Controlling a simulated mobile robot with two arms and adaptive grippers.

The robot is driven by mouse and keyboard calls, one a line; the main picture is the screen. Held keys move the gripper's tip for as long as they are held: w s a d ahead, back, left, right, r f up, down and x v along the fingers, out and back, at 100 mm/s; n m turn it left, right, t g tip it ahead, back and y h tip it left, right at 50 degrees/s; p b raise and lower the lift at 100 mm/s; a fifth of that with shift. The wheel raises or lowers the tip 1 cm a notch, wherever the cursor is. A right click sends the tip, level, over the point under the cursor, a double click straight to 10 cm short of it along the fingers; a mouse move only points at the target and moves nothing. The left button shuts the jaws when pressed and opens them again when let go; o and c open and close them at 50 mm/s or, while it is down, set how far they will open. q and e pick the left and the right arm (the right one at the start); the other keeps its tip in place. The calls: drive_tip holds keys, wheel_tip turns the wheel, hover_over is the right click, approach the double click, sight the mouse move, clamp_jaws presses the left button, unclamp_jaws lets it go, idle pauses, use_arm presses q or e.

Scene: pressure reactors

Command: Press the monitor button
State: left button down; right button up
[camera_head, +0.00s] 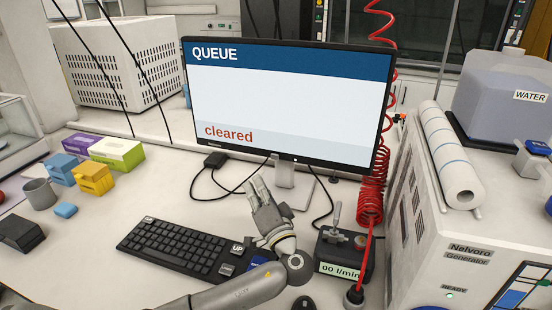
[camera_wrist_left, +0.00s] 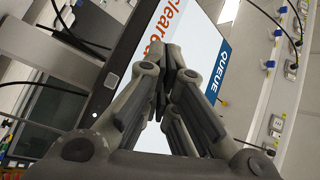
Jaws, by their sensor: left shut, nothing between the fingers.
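The monitor (camera_head: 290,105) stands at the back of the bench, its screen reading "QUEUE" and "cleared". A small pale dot, perhaps the monitor button (camera_head: 295,159), sits on its lower bezel. In the left wrist view the black bezel carries a small square mark (camera_wrist_left: 111,80) and a pale dot (camera_wrist_left: 95,115); I cannot tell which is the button. My left gripper (camera_head: 258,186) is shut and empty, pointing up in front of the monitor's lower edge, below and left of the pale dot. In the left wrist view its fingertips (camera_wrist_left: 166,52) overlap the screen. Contact is not visible.
A black keyboard (camera_head: 180,248) lies left of my gripper. A flow meter box (camera_head: 344,256) with a red coiled hose (camera_head: 370,200) stands to the right. The monitor stand (camera_head: 292,185) and black cables are behind. A white generator (camera_head: 425,240) fills the right side.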

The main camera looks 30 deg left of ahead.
sight(275, 157)
use_arm(q)
drive_tip(key=w+a+b, duration=0.1)
drive_tip(key=w+b, duration=0.3)
drive_tip(key=w, duration=0.4)
drive_tip(key=shift+w+a, duration=0.35)
drive_tip(key=shift+a, duration=0.05)
drive_tip(key=shift+f, duration=0.1)
idle(1.2)
drive_tip(key=shift+w+a+b, duration=0.1)
drive_tip(key=shift+w+b, duration=0.3)
drive_tip(key=shift+b, duration=0.3)
